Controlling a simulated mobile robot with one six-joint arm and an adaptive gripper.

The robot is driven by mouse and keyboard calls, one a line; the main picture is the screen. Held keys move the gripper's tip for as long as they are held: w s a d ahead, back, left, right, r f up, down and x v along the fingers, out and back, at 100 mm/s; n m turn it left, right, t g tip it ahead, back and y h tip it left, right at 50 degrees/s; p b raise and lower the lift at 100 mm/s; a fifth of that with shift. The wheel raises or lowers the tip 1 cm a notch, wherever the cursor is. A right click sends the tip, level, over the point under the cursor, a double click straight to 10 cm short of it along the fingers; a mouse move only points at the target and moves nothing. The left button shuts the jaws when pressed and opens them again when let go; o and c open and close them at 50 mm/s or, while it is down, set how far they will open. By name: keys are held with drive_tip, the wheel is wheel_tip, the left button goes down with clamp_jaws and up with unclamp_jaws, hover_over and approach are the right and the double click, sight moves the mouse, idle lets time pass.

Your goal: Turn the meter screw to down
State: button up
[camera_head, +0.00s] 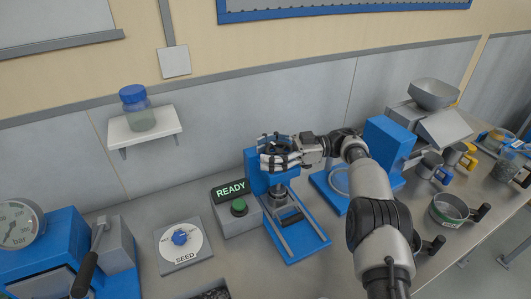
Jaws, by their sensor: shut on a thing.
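A blue press-like stand (255,180) with two rails at its foot stands near the middle of the bench. A dark round wheel (276,139) sits at its top and looks to be the meter screw. My gripper (273,153) reaches in from the right and is shut on this wheel, with its fingers around it. The fingers hide much of the wheel, so I cannot tell its turn position.
A box (236,212) with a lit READY sign (231,189) and green button stands just left of the stand.

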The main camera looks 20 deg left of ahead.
drive_tip(key=o, duration=1)
drive_tip(key=shift+r, duration=0.1)
drive_tip(key=shift+o, duration=0.2)
wheel_tip(320, 180, up, 10)
